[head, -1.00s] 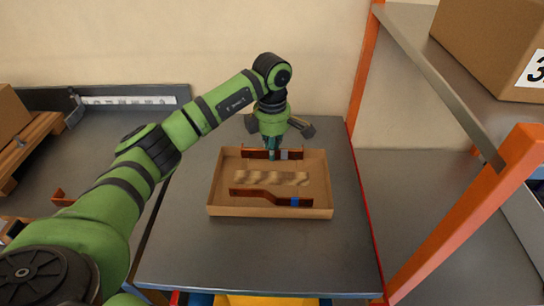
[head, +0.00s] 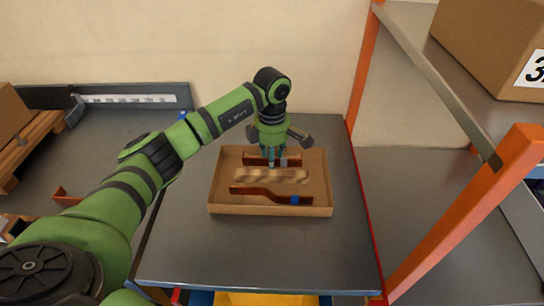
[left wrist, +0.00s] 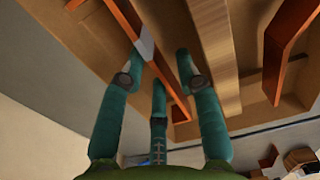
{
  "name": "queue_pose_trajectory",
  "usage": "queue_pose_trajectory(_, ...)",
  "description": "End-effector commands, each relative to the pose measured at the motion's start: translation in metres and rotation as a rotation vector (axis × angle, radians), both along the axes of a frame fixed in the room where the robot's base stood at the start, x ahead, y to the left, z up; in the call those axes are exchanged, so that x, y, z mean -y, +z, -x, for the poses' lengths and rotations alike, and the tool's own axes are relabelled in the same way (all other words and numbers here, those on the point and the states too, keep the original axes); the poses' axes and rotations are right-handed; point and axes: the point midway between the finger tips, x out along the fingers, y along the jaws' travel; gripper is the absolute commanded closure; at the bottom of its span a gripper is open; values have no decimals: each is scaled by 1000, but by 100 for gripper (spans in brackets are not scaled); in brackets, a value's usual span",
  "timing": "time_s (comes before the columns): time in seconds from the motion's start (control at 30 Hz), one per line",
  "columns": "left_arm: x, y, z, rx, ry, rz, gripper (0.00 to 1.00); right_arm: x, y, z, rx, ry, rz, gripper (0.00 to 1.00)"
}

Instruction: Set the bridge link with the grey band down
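The copper bridge link with the grey band (head: 255,161) lies along the far side of a shallow cardboard tray (head: 270,210). In the left wrist view the link (left wrist: 172,82) runs between my fingers, with its grey band (left wrist: 145,43) beside the left finger. My left gripper (head: 273,158) is over the link, its fingers spread to either side and apart from one another. The fingers hide part of the link. A second copper link with a blue band (head: 262,194) lies in the near part of the tray. My right gripper is not in view.
A wavy wooden block (head: 270,176) lies between the two links. The tray stands on a grey table (head: 260,250) with free room in front. An orange-framed shelf (head: 470,215) with a cardboard box (head: 490,45) stands at the right.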

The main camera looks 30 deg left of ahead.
Motion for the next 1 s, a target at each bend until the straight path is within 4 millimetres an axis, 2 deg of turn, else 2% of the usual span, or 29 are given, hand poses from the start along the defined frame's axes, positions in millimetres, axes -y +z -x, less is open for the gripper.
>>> queue_pose_trajectory(0.07,0,6,0,1,0,0,66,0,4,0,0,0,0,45)
queue_pose_trajectory(0.17,0,17,-1,6,0,1,66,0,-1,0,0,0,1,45)
queue_pose_trajectory(0.4,0,68,-2,7,1,0,66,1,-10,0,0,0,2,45)
queue_pose_trajectory(0.6,0,105,-1,4,-1,0,66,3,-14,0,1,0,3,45)
queue_pose_trajectory(0.8,0,121,0,0,0,0,66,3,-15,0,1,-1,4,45)
queue_pose_trajectory(1.0,0,123,0,-1,0,0,66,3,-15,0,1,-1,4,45)
